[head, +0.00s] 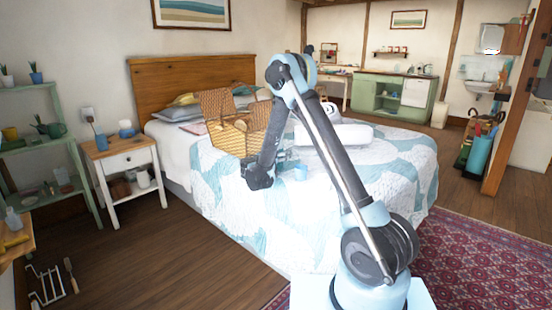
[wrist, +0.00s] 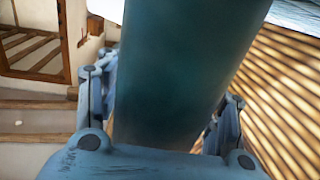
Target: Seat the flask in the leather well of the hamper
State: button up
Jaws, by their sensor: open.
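The wicker hamper (head: 226,138) stands on the bed with its lid raised; its leather well cannot be made out. My gripper (head: 286,164) is low over the bed, just right of the hamper in the head view. In the wrist view a dark teal cylinder, apparently the flask (wrist: 180,70), fills the space between the two open fingers of my gripper (wrist: 163,112). Its far end is out of frame. Striped wicker-like slats (wrist: 285,90) show close on the right. The flask cannot be clearly told apart from my gripper in the head view.
The bed (head: 235,205) has a white and blue quilt. A white cushion-like thing (head: 335,140) lies behind my arm. Pillows (head: 180,112) are by the headboard. A nightstand (head: 125,161) and green shelf (head: 28,145) stand left. The wood floor in front is mostly clear.

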grip_shut()
jog(key=shift+r, duration=0.1)
dwell(0.6)
notch_tip(320, 180, up, 8)
jog(key=r, duration=0.1)
jog(key=w+d+f+n+t+y, duration=0.1)
jog(key=w+d+f+n+y, duration=0.1)
jog(key=w+d, duration=0.4)
jog(key=w+d+f+n+t+y, duration=0.1)
jog(key=w+d+y, duration=0.15)
jog(key=d, duration=0.55)
jog(key=w+d+n+y, duration=0.1)
jog(key=d+n+y, duration=0.2)
jog(key=d, duration=1.1)
jog(key=shift+w+f+y, duration=0.15)
jog(key=shift+f+y, duration=0.25)
jog(key=shift+y, duration=0.45)
